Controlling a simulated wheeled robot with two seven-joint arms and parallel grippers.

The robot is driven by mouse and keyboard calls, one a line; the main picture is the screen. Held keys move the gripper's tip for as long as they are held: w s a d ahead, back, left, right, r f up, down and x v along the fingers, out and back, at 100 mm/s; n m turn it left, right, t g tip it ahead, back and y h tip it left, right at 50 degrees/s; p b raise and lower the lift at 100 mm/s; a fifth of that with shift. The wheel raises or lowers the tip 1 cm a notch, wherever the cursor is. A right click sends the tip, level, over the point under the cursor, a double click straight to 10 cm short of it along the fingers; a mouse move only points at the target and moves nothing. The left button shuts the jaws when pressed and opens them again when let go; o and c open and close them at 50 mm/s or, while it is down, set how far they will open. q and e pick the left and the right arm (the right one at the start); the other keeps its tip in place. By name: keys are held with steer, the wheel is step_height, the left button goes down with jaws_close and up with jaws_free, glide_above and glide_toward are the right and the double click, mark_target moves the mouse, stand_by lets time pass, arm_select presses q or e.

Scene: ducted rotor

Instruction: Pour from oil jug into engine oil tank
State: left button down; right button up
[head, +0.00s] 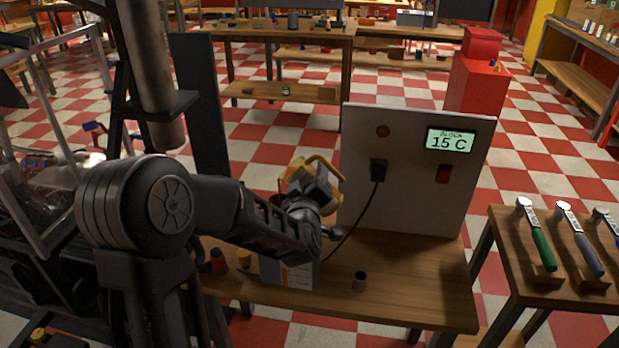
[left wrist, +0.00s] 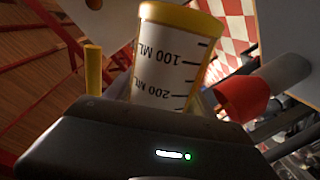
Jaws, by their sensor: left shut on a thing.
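The oil jug (head: 325,166) has a yellow handle and rim and is held up over the table, tilted, in the head view. In the left wrist view the jug (left wrist: 168,62) is a pale body with 100 ML and 200 ML marks and a yellow rim. My left gripper (head: 316,192) is shut on it; its fingers are mostly hidden. A red round part (left wrist: 242,96) is right of the jug in the left wrist view, perhaps part of the engine oil tank; I cannot tell. The tank is not clearly visible in the head view. My right gripper is not in view.
A white panel (head: 405,205) reading 15 C stands on the wooden table (head: 415,285), with a black cable plugged in. Hammers (head: 540,245) lie on the right table.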

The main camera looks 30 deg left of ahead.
arm_select(q)
steer(key=shift+n+b, duration=0.4)
steer(key=shift+b, duration=0.25)
stand_by(3.3)
steer(key=shift+f+n+b, duration=0.1)
steer(key=shift+n+b, duration=0.2)
steer(key=shift+b, duration=0.15)
steer(key=shift+h, duration=0.3)
stand_by(3.2)
